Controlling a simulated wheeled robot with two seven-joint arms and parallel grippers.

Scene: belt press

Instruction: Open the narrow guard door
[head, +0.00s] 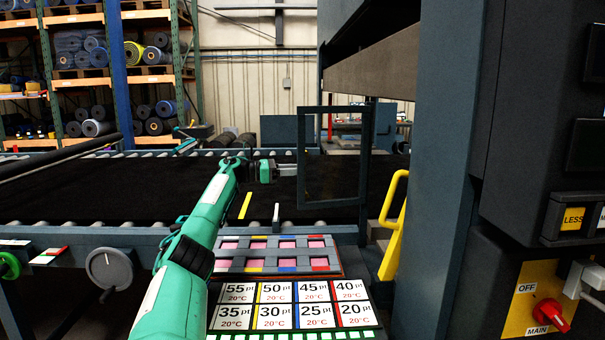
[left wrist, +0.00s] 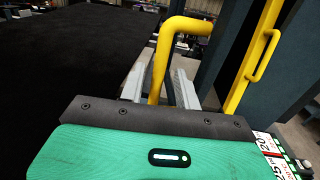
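The narrow guard door looks to be the dark framed panel (head: 335,197) with a see-through middle, upright at the press's left side in the head view. My left gripper (head: 292,170) is level with its left edge, fingers pointing right; I cannot tell whether they touch it. In the left wrist view the two grey fingers (left wrist: 157,88) are apart. A bent yellow bar (left wrist: 176,55) shows between them, with gaps on both sides; its distance is unclear. A yellow handle (head: 392,220) stands right of the panel in the head view. My right gripper is out of view.
A black belt (head: 130,188) on rollers runs behind my left arm. A thick blue-grey press column (head: 437,170) stands to the right. A card of temperature labels (head: 290,305) and a tray with pink pieces (head: 275,254) lie in front. A control box with a red switch (head: 550,312) is far right.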

